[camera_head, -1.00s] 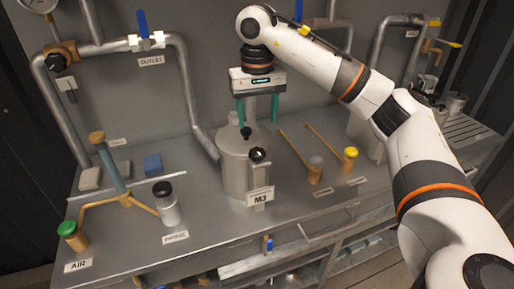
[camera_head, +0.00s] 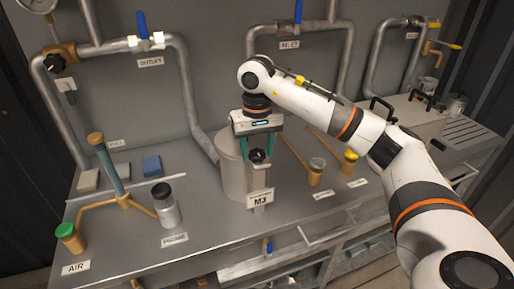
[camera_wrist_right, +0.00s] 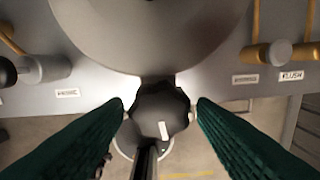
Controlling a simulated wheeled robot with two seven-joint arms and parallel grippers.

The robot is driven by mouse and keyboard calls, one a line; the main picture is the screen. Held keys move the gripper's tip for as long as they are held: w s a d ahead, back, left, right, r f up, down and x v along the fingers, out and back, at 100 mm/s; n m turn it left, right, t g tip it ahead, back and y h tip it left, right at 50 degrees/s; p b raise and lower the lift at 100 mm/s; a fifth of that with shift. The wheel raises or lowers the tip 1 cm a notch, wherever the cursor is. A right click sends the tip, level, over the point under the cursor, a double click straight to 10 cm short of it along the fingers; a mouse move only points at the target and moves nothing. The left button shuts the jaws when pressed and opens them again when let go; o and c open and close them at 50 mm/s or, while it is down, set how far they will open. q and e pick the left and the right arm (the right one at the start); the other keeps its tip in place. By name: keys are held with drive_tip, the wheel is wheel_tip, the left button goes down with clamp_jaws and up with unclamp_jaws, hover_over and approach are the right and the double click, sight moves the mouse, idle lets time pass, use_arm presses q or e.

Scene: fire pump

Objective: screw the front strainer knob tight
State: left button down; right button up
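The front strainer knob (camera_head: 257,156) is black and sits at the near edge of the grey strainer pot (camera_head: 233,172), above the M3 label. In the right wrist view the knob (camera_wrist_right: 160,110) is dark and lobed, with a pale mark on its face. My right gripper (camera_head: 257,154) points down over it, its green fingers open. The gripper and wrist hide much of the pot's top. My left gripper is not in view.
Brass valves with a grey cap (camera_head: 317,164) and a yellow cap (camera_head: 350,156) stand right of the pot. A black-capped priming bottle (camera_head: 166,206) and a green-capped air valve (camera_head: 68,232) stand left. Pipes (camera_head: 188,85) run behind.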

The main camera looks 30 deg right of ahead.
drive_tip(key=c, duration=0.7)
